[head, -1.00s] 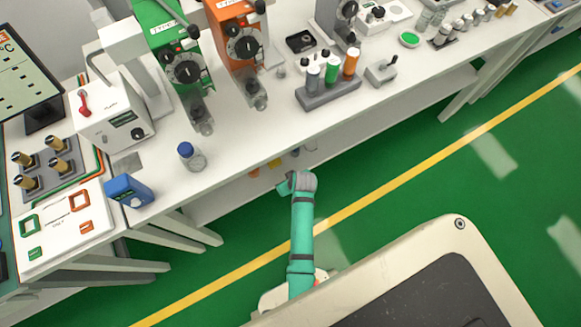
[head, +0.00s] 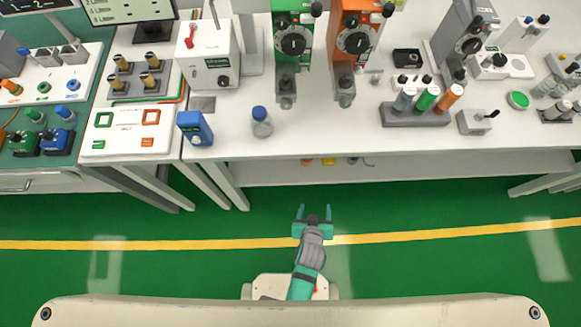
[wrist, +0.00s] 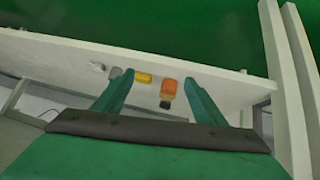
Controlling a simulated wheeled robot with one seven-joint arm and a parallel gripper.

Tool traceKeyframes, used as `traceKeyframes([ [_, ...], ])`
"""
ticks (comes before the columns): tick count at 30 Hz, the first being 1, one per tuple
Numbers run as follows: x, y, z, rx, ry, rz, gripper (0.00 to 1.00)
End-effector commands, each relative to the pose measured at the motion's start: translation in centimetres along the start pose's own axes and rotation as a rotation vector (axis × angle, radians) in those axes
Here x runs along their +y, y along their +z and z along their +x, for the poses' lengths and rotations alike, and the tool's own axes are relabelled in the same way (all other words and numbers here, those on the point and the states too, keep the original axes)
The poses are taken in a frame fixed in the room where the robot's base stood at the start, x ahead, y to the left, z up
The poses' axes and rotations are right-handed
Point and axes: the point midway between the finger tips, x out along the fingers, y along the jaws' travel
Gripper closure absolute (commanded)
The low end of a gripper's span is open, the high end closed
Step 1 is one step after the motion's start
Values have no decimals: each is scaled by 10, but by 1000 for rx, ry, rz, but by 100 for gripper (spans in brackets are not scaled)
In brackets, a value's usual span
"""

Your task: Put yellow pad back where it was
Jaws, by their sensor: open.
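A small yellow item (head: 329,161) lies on the white lower shelf under the bench; it may be the yellow pad, but its shape is hard to tell. It also shows in the wrist view (wrist: 143,77), between an orange bottle with a dark cap (wrist: 168,87) and a grey item (wrist: 115,72). My gripper (head: 314,210) is open and empty, out over the green floor in front of the bench. Its two fingers point toward the shelf and are apart from everything on it. The bench top hides the back of the shelf.
The white bench top (head: 330,138) overhangs the lower shelf (head: 420,172). White bench legs (head: 226,184) stand to the left. The floor around my gripper is clear.

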Motion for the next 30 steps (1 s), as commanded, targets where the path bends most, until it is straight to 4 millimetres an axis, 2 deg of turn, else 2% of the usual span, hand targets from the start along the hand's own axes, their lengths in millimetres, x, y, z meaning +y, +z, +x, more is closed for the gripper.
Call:
traceKeyframes([
  [1,-8,2,-21,35,1,-2,35],
  [8,-25,-22,-114,234,-3,16,35],
  [15,-37,-65,-221,444,-55,49,35],
  [18,-39,-83,-257,514,-83,65,35],
  [21,-40,-96,-283,563,-103,76,35],
  [24,-41,-105,-297,592,-116,82,35],
  [30,-42,-108,-302,604,-121,87,35],
])
